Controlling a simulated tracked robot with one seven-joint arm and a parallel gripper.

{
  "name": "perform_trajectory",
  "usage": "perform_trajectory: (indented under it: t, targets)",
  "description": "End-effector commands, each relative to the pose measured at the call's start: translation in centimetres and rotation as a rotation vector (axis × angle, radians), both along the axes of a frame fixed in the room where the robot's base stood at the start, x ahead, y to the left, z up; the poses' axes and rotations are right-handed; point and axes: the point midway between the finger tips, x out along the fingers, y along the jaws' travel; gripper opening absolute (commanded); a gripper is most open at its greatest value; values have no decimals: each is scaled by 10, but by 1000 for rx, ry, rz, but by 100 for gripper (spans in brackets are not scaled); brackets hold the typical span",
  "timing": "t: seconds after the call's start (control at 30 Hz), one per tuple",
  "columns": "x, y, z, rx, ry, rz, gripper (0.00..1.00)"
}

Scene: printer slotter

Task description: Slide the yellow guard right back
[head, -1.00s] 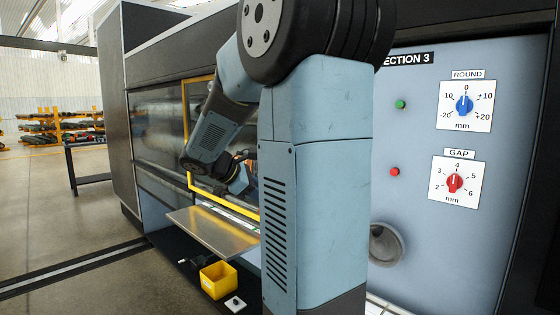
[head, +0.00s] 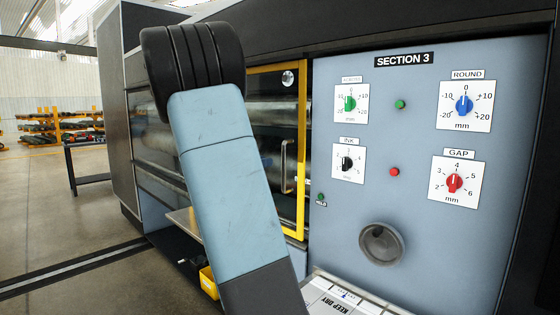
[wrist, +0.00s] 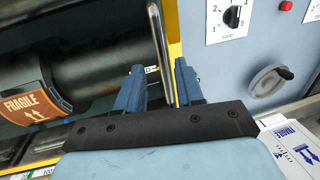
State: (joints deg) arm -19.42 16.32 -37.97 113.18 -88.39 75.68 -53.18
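The yellow guard (head: 303,150) is a yellow-framed clear panel on the front of the machine. In the head view its right upright and part of its top rail show, with an upright metal handle (head: 288,165) near that side; its left part is hidden behind my arm. In the wrist view the handle (wrist: 160,50) runs down between the two blue fingers of my gripper (wrist: 159,82), with the yellow upright (wrist: 173,35) just to its right. The fingers are apart on either side of the handle, with visible gaps. The head view hides my gripper behind my arm.
Dark rollers (wrist: 110,70), one labelled FRAGILE, lie behind the guard. A yellow bin (head: 208,282) and a white KEEP DRY box (head: 340,297) sit low in front.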

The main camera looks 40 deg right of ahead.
Motion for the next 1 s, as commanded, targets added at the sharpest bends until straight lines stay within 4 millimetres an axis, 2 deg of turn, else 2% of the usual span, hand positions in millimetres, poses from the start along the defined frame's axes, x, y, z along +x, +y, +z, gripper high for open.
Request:
perform_trajectory:
  t: [0.3, 0.5, 0.7, 1.0]
  targets:
    - [-7, -56, 0, 1, -1, -3, 37]
    - [-10, -80, 0, 1, -2, -1, 37]
    - [-11, -90, 0, 2, -2, 0, 37]
    - [-11, -91, 0, 2, -2, 1, 35]
